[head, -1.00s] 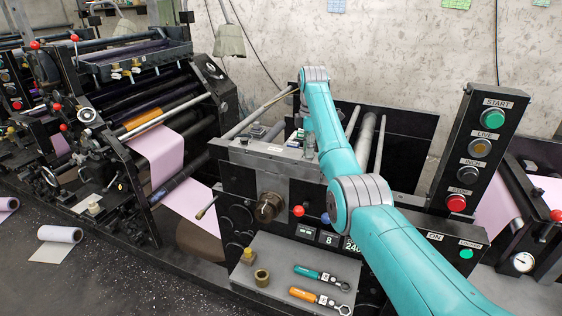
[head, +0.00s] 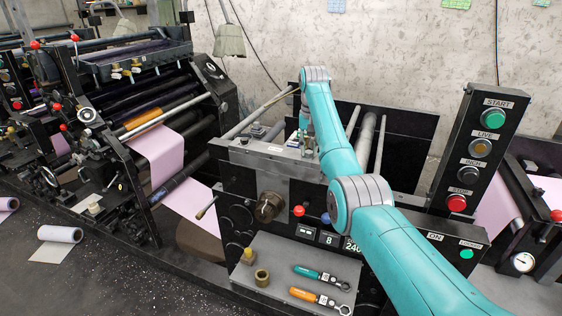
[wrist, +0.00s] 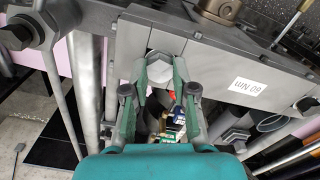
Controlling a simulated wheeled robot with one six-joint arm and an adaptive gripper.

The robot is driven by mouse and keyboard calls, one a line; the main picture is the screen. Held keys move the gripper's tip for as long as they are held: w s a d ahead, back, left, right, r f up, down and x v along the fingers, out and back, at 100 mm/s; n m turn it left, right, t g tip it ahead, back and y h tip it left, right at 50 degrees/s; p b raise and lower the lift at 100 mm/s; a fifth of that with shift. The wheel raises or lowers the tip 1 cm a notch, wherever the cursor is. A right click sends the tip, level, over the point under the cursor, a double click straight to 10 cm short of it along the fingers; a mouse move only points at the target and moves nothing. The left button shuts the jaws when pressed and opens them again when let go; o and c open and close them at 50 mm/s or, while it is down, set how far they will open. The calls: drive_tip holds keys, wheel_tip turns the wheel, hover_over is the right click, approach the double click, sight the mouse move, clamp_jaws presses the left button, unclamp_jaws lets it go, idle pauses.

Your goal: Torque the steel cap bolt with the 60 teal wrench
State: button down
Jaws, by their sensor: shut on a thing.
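A pale hex bolt head, the steel cap bolt (wrist: 163,67), sits at the edge of a grey metal block in the wrist view. My gripper (wrist: 160,76) has its two green fingers closed on opposite sides of the bolt head, with no tool between them. In the head view my arm reaches over the machine, and the bolt cannot be made out there. The teal wrench (head: 320,277) lies on the grey shelf (head: 283,252) at the front, away from my gripper, with its ring end to the right.
An orange wrench (head: 318,300) lies just in front of the teal one. Brass sockets (head: 262,276) stand on the shelf's left. A label (wrist: 250,87) reading 60 NM, upside down, is on the block. A button column (head: 475,150) stands right of my arm.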

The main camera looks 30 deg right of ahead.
drive_tip(key=m, duration=0.3)
drive_tip(key=shift+d+m, duration=0.15)
drive_tip(key=shift+m, duration=0.25)
drive_tip(key=c, duration=0.8)
unclamp_jaws()
drive_tip(key=shift+c, duration=0.2)
drive_tip(key=c, duration=0.3)
drive_tip(key=n, duration=2.4)
drive_tip(key=shift+a, duration=0.2)
